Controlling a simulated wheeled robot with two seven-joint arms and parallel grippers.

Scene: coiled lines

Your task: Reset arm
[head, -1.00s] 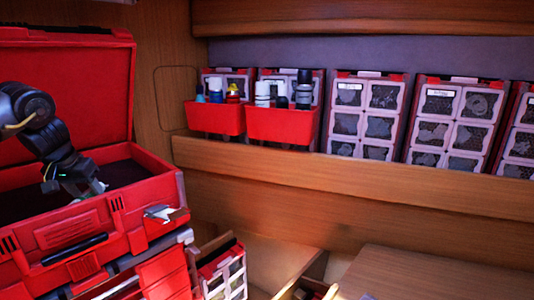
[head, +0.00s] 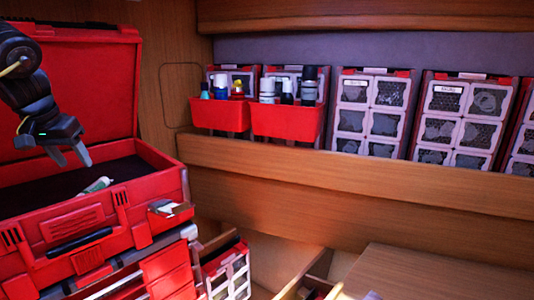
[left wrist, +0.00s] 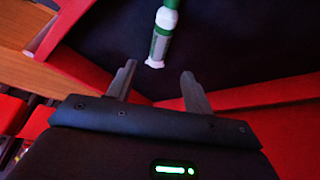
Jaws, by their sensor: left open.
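My left gripper (head: 70,158) hangs above the open red toolbox (head: 60,213) at the left of the head view. Its two fingers are apart with nothing between them. A small green and white tube (head: 97,186) lies on the dark floor of the toolbox, below and to the right of the fingers. In the left wrist view the tube (left wrist: 162,35) lies beyond the open fingertips (left wrist: 158,72), apart from them. My right gripper is in neither view.
The toolbox's raised lid (head: 105,90) stands behind my left gripper. Two red bins (head: 288,124) with bottles sit on a wooden shelf (head: 350,170) beside several organizer cases (head: 371,112). A small drawer case (head: 228,276) stands below, right of the toolbox.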

